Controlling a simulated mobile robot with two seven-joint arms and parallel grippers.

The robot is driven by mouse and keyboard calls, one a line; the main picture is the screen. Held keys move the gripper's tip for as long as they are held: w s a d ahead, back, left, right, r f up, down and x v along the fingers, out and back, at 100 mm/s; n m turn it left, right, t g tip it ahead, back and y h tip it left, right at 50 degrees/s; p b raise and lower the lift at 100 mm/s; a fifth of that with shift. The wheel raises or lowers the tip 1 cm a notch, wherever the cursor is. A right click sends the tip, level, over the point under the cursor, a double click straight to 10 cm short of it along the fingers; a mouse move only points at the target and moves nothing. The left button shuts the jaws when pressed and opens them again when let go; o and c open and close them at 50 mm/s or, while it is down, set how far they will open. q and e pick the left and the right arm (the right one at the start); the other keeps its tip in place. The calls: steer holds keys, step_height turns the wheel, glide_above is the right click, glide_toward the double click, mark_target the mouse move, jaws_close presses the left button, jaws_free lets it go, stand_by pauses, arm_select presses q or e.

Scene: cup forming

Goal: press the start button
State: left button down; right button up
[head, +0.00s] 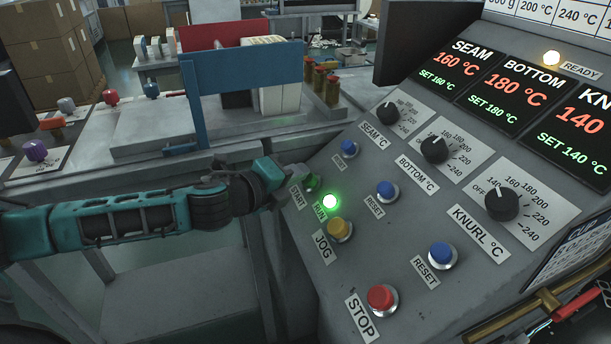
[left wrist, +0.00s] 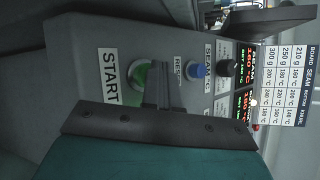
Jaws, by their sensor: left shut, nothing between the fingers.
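The green start button (head: 314,182) is on the sloped grey control panel (head: 400,245), just above its START label (head: 297,197). My left gripper (head: 290,175) reaches in from the left with its fingers closed and empty, the tips at the button. The left wrist view shows the green button (left wrist: 139,77) beside the START label (left wrist: 108,76). There the closed fingers (left wrist: 160,82) cover part of it. I cannot tell whether they press it. The RUN lamp (head: 330,201) next to it glows green.
A yellow JOG button (head: 340,229), a red STOP button (head: 381,297) and blue buttons, including a RESET one (head: 387,190), sit close by. Black dials (head: 435,149) and temperature displays (head: 515,88) are higher up. The READY lamp (head: 551,58) is lit.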

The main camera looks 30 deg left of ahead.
arm_select(q)
steer(key=shift+s+a+r+p, duration=0.25)
steer(key=shift+s+r+p, duration=0.05)
steer(key=shift+r+p, duration=0.3)
steer(key=shift+s+a+r, duration=0.1)
steer(key=r, duration=0.1)
steer(key=s+a+r+p, duration=0.2)
steer(key=r, duration=0.1)
steer(key=shift+s, duration=0.1)
stand_by(0.4)
steer(key=shift+d, duration=0.1)
stand_by(0.5)
